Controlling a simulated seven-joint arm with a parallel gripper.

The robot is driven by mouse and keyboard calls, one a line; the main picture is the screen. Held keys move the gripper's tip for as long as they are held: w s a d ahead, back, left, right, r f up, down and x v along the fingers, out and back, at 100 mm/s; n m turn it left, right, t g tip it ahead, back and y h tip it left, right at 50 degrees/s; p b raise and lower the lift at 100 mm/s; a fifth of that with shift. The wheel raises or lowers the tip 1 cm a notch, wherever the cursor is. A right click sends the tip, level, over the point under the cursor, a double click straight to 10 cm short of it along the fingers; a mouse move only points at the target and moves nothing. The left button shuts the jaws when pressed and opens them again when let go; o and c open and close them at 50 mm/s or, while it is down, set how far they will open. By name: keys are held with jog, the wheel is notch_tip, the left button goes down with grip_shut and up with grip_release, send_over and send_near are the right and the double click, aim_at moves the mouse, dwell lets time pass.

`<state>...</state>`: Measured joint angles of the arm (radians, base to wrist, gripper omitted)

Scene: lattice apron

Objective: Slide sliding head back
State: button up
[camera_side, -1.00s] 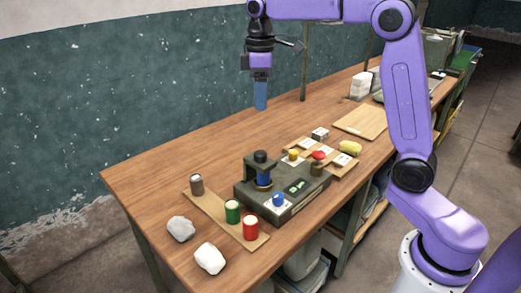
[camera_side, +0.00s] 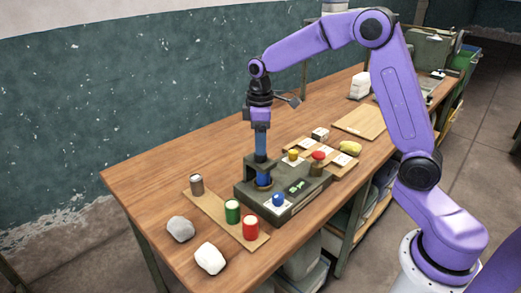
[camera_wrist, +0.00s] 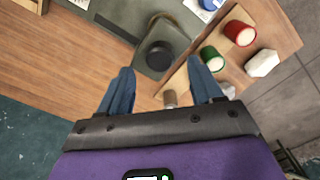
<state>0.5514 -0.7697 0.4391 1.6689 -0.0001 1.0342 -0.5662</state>
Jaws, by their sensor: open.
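The sliding head (camera_side: 251,166) is a dark green block on a dark green base unit (camera_side: 300,190). In the wrist view the head (camera_wrist: 150,33) carries a round black knob (camera_wrist: 160,56). My gripper (camera_side: 261,156) is right over the head in the side view, and its blue fingers hide the knob there. In the wrist view my gripper (camera_wrist: 163,76) is open, with the knob showing between and a little above the fingertips. I cannot tell whether the fingers touch it.
Grey, green (camera_side: 232,211) and red (camera_side: 250,228) cylinders stand on a wooden board at the left. Two pale lumps lie near the front edge. Blue (camera_side: 278,199), yellow and red (camera_side: 318,157) knobs are on or near the base.

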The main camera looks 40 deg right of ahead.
jog(key=shift+f, duration=1.85)
grip_shut()
jog(key=d, duration=0.9)
jog(key=shift+d, duration=0.1)
jog(key=shift+c, duration=0.9)
grip_release()
jog(key=shift+o, duration=0.9)
